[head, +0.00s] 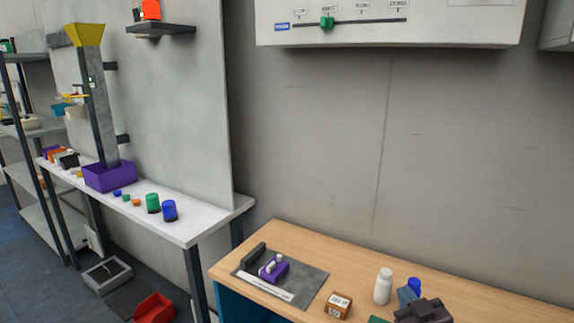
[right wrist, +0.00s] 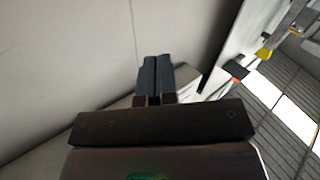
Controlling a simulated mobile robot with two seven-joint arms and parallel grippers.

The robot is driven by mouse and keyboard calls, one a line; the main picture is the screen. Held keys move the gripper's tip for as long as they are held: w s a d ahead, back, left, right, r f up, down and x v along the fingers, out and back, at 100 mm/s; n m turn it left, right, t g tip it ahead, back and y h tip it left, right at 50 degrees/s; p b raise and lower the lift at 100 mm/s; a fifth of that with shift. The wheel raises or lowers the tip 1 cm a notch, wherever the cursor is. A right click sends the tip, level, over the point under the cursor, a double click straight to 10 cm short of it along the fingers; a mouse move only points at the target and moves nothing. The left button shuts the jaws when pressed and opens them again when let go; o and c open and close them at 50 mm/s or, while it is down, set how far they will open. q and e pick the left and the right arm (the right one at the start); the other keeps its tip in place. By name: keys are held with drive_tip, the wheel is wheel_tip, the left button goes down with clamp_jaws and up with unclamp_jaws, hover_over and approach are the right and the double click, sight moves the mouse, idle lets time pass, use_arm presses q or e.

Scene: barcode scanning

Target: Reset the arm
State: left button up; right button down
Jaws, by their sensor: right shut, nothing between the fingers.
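My right gripper (head: 424,309) shows at the lower right of the head view, over the wooden table near a white bottle and a blue bottle. In the right wrist view its two dark fingers (right wrist: 155,80) are together with nothing between them. The wrist view looks toward the grey wall and the ceiling. My left gripper is in neither view.
The wooden table (head: 350,274) bears a grey mat (head: 308,288) with a purple device (head: 273,268), a brown box (head: 338,305), a white bottle (head: 383,286) and a blue bottle (head: 409,291). A white table (head: 185,228) stands left. A slider panel (head: 450,28) hangs above.

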drive_tip(key=s+d+f+m+g+h, duration=0.2)
drive_tip(key=s+f+g, duration=0.4)
drive_tip(key=s+f, duration=1.5)
drive_tip(key=shift+s+d+f+m, duration=0.35)
drive_tip(key=shift+s+d+m, duration=0.05)
drive_tip(key=shift+s, duration=0.75)
